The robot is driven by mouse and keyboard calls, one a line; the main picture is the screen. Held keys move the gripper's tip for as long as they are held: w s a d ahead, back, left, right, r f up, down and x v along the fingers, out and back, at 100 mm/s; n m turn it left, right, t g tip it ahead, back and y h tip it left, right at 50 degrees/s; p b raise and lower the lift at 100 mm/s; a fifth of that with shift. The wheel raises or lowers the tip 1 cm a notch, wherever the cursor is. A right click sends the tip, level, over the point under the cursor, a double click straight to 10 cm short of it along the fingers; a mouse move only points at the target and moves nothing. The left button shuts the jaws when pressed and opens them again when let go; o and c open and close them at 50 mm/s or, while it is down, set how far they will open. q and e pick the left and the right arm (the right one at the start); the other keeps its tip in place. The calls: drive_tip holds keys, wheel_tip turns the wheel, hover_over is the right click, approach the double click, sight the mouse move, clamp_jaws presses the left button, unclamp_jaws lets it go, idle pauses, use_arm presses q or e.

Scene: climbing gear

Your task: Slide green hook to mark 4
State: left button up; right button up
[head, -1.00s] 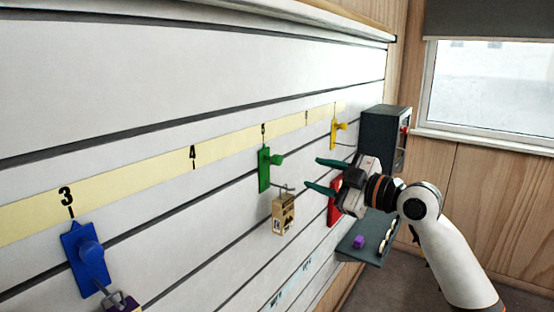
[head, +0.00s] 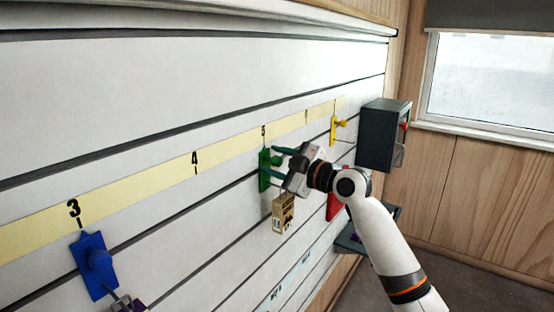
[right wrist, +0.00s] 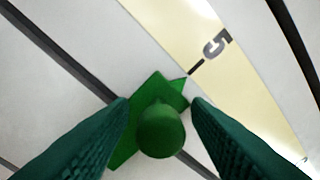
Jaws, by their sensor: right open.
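The green hook (head: 264,172) sits on the slatted white wall with its pointer at mark 5 on the yellow strip. A tan padlock-like block (head: 283,212) hangs below it. Mark 4 (head: 195,160) is to its left on the strip. My right gripper (head: 277,162) is open at the hook. In the right wrist view the round green knob (right wrist: 160,130) lies between the two dark green fingers (right wrist: 160,120), with a gap visible on each side. My left gripper is not in view.
A blue hook (head: 96,262) is near mark 3 with a purple item below. A yellow hook (head: 337,128) and a partly hidden red one (head: 335,206) are to the right. A dark box (head: 383,135) stands at the wall's right end. The strip between marks 4 and 5 is clear.

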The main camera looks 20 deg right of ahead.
clamp_jaws()
